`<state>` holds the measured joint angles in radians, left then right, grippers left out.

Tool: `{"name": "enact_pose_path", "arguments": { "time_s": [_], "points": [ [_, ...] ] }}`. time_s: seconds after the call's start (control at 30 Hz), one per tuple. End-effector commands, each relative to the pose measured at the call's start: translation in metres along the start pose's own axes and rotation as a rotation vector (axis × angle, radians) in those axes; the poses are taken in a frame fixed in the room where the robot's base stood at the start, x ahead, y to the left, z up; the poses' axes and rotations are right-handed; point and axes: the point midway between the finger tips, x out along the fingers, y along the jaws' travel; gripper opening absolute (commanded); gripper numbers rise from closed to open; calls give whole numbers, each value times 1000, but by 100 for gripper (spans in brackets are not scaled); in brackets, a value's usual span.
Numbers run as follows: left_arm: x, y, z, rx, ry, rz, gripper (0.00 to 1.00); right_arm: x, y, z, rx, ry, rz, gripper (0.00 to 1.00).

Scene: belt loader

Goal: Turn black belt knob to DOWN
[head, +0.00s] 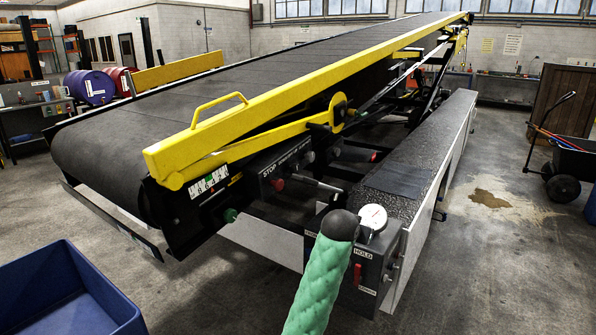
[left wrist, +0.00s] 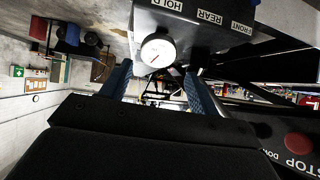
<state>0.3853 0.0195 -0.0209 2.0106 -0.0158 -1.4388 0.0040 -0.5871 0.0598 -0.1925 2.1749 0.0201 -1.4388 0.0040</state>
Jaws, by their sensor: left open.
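The belt control panel (head: 270,172) is on the loader's side, below the yellow rail, with lettering that starts with STOP. A red button (head: 278,185) is on it. A small dark knob (head: 308,157) is at its right end, too small to read its setting. My right gripper is in neither view.
A blue bin (head: 70,290) stands lower left.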

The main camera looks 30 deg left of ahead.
Motion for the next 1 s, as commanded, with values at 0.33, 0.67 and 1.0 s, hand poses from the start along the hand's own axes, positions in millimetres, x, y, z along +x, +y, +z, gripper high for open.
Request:
{"name": "enact_pose_path", "arguments": {
  "time_s": [0.33, 0.67, 1.0],
  "points": [
    [-9, -61, -139, -81, 105, -98, 61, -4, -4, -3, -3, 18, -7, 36],
    [-29, -125, -250, -189, 138, -194, 61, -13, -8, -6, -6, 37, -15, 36],
    [-52, -193, -340, -348, 93, -290, 61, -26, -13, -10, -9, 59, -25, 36]
  ]
}}
